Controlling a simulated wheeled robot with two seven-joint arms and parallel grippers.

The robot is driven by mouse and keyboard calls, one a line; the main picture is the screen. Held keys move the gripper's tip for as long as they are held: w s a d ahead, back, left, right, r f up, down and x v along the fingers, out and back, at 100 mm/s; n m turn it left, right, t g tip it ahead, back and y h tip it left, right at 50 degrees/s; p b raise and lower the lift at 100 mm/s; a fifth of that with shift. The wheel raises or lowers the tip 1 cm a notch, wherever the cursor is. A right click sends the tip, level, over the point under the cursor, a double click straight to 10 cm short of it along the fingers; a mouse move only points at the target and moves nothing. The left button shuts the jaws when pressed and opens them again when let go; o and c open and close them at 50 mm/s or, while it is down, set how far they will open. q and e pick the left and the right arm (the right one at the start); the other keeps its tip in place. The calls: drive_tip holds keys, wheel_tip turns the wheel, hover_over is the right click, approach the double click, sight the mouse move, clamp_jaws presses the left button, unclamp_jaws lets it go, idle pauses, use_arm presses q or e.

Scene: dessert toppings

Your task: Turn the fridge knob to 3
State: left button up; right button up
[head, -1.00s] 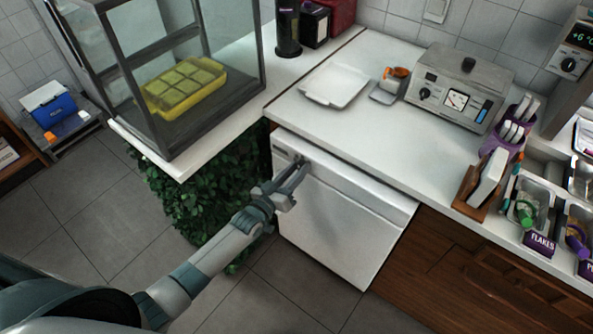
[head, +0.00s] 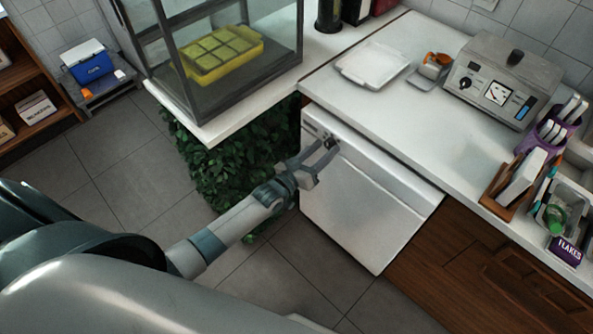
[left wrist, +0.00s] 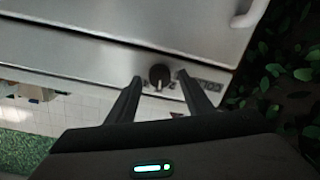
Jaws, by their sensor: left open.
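The white fridge (head: 370,200) stands under the counter. Its dark round knob (left wrist: 160,76) is on the front panel and shows in the left wrist view between my two fingers, with a pale pointer line and printed marks beside it. The exact setting is too small to read. My left gripper (head: 328,150) is open at the fridge's upper left corner, its fingertips on either side of the knob. In the left wrist view my left gripper (left wrist: 158,84) has clear gaps between each finger and the knob. My right gripper is not in view.
A glass case with a yellow tray (head: 222,57) stands on the white counter left of the fridge. Leafy greenery (head: 235,160) hangs below it. A white tray (head: 372,66) and a grey appliance (head: 500,85) sit on the counter above.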

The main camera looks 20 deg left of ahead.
use_arm(q)
drive_tip(key=shift+s+a, duration=0.15)
drive_tip(key=shift+s, duration=0.35)
drive_tip(key=f+b+v, duration=0.1)
drive_tip(key=b+v, duration=0.1)
drive_tip(key=v, duration=1.3)
drive_tip(key=shift+s+r, duration=0.3)
drive_tip(key=shift+r, duration=0.2)
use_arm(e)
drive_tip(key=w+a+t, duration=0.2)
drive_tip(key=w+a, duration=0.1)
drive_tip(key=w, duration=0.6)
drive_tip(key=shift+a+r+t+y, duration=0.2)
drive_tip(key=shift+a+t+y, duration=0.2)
use_arm(q)
drive_tip(key=shift+a, duration=0.15)
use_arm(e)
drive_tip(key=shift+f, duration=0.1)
